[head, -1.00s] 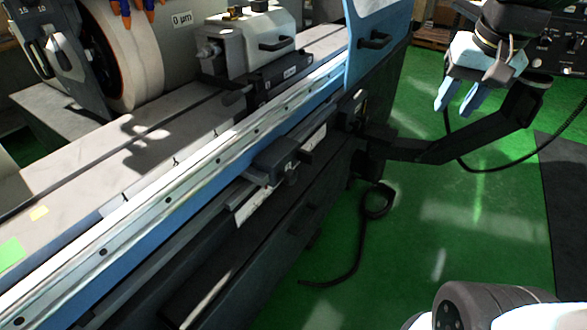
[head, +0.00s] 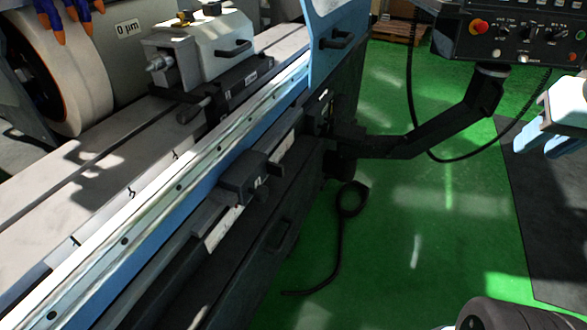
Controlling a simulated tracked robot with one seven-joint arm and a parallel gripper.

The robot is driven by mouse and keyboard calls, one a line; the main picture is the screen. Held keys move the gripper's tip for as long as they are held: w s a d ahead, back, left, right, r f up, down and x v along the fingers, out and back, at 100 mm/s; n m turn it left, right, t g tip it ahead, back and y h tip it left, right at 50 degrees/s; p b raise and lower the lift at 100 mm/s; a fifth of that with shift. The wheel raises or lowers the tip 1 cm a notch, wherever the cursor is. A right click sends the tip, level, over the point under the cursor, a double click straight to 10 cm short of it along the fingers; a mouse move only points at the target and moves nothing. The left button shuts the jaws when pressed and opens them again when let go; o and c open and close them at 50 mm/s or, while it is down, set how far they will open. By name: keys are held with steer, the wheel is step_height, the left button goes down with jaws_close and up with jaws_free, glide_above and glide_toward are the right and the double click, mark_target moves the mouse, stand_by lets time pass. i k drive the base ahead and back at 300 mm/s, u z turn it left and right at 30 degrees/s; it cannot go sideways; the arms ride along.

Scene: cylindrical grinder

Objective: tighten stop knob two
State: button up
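Dark stop blocks sit on the rail along the front of the grinder's table; the larger block (head: 243,180) is near the middle of the view. A small dark part (head: 273,172) sticks out at its right. I cannot tell which part is stop knob two, or whether it is tight. My gripper (head: 538,146) is at the right edge, partly cut off by the frame. Its two light blue fingers are apart with nothing seen between them. It is far to the right of the stop blocks, over the floor.
A blue guard with a handle (head: 336,40) rises at the table's end. A looped black hose (head: 345,215) hangs over the open green floor (head: 400,240).

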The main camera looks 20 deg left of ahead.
mark_target(260, 193)
steer(key=z, duration=0.35)
steer(key=k, duration=1.4)
steer(key=u, duration=0.85)
steer(key=i, duration=1)
steer(key=z, duration=0.05)
